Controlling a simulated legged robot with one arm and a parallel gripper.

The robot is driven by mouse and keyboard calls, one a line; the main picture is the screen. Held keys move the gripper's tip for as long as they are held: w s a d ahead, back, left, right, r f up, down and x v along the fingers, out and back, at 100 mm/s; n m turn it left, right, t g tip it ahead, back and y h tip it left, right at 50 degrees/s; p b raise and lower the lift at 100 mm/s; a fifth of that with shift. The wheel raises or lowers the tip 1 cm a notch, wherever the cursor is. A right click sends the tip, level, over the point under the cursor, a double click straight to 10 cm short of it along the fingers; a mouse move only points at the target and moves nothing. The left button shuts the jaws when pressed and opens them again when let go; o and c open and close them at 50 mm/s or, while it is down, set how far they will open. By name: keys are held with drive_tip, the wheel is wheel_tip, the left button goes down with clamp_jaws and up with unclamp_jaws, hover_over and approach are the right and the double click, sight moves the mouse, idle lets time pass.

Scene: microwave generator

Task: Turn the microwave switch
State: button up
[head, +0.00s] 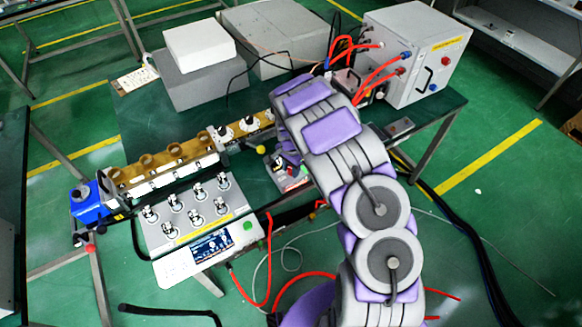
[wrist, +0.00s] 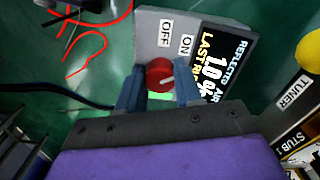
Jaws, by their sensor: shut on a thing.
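In the wrist view, a round red switch knob (wrist: 159,73) with a white pointer line sits on a grey panel (wrist: 150,35). The panel has OFF and ON labels above the knob. The white line lies on the knob's right side. My gripper (wrist: 159,88) is shut on the knob, one blue-grey finger at its left and one at its right. In the head view, my purple and grey arm reaches over the bench; the gripper's fingers and the knob cannot be made out there.
A dark display (wrist: 222,62) with REFLECTED text is right of the knob. In the head view, a white power box (head: 405,60) with red cables stands at the back right. A control unit with several knobs (head: 190,225) and a brass waveguide (head: 160,165) lie left of my arm.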

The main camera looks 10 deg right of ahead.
drive_tip(key=n+p, duration=0.2)
drive_tip(key=n, duration=0.1)
drive_tip(key=shift+r+n, duration=0.15)
drive_tip(key=shift+n, duration=0.15)
drive_tip(key=n+p, duration=0.2)
drive_tip(key=shift+n, duration=0.4)
drive_tip(key=shift+w+d+n+p, duration=0.1)
drive_tip(key=shift+n+p, duration=1)
drive_tip(key=shift+n, duration=1.5)
drive_tip(key=o, duration=1)
drive_tip(key=shift+o, duration=0.2)
wheel_tip(320, 180, up, 17)
drive_tip(key=shift+p, duration=0.45)
